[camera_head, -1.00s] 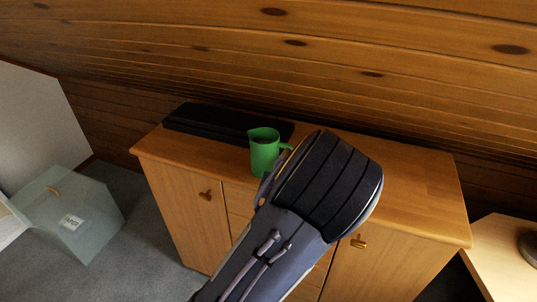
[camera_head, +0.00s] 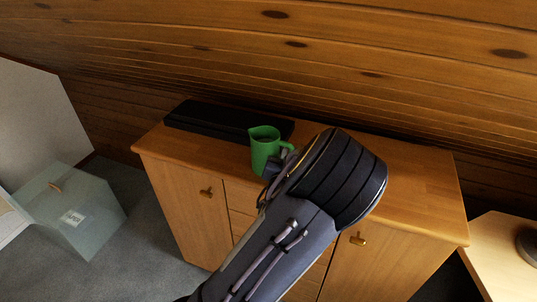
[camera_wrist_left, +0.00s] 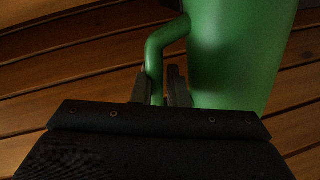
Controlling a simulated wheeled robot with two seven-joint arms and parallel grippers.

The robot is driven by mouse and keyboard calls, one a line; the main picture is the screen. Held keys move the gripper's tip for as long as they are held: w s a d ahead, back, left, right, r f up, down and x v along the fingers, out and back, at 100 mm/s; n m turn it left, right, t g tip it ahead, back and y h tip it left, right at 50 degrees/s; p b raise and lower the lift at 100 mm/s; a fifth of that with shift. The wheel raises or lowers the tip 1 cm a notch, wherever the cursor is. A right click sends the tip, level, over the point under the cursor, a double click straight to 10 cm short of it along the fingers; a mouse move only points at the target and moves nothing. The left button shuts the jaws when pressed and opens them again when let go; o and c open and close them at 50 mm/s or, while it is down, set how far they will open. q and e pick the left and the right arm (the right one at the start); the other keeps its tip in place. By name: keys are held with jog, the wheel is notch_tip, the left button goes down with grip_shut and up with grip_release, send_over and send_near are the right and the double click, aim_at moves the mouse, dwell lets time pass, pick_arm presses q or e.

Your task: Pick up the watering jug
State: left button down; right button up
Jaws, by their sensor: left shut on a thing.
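The green watering jug (camera_head: 264,146) is upright at the front middle of the wooden cabinet top, its handle toward the right. In the left wrist view the jug's body (camera_wrist_left: 236,55) fills the right side and its handle (camera_wrist_left: 160,45) runs down between the fingers. My left gripper (camera_wrist_left: 160,90) is shut on the handle, one finger on each side. In the head view my left gripper (camera_head: 277,165) is partly hidden behind my own arm. I cannot tell whether the jug's base touches the cabinet. My right gripper does not show.
A flat black box (camera_head: 215,121) lies behind the jug at the cabinet top's back left. The cabinet top (camera_head: 420,180) is bare on the right. A translucent bin (camera_head: 75,215) stands on the floor at left. A plank wall rises behind.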

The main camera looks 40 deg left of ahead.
aim_at(288, 144)
pick_arm(q)
jog(key=shift+r, duration=0.1)
jog(key=shift+r, duration=0.55)
jog(key=r, duration=0.3)
jog(key=shift+s+a, duration=0.15)
jog(key=shift+s, duration=0.1)
jog(key=s+a+r+p, duration=0.2)
jog(key=s+r+p, duration=0.1)
jog(key=s, duration=0.3)
jog(key=s+a+r+p, duration=0.3)
jog(key=s+r+p, duration=0.1)
jog(key=s+r, duration=0.1)
jog(key=shift+s+a+r, duration=0.3)
jog(key=shift+s+r, duration=0.1)
jog(key=shift+s, duration=0.2)
